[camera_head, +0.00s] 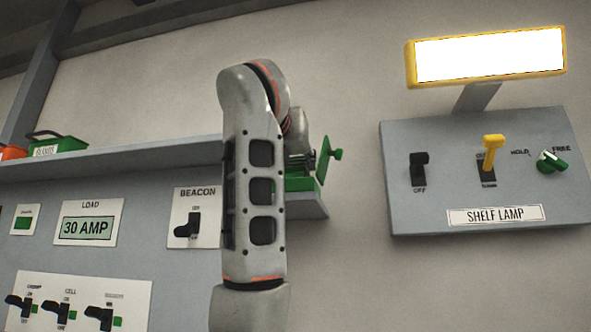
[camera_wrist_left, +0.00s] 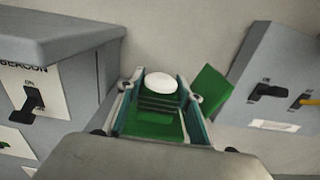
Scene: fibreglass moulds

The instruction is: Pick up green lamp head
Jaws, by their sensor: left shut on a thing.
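The green lamp head (camera_head: 323,163) shows in the head view just right of my arm, as a tilted green plate with a small knob, with more green below my gripper. In the left wrist view, a green ribbed body with a white dome (camera_wrist_left: 161,82) lies between my fingers, and a green plate (camera_wrist_left: 210,93) sticks out to the right. My left gripper (camera_wrist_left: 162,105) is shut on this green piece. In the head view the gripper (camera_head: 300,163) is mostly hidden behind my arm. My right gripper is not in view.
A grey shelf (camera_head: 130,155) runs behind my arm, bearing a green bin (camera_head: 58,146) at left. Switch plates, including BEACON (camera_head: 193,218), sit below. The SHELF LAMP panel (camera_head: 440,180) with its lit yellow lamp (camera_head: 487,57) is at right. Bare wall lies between.

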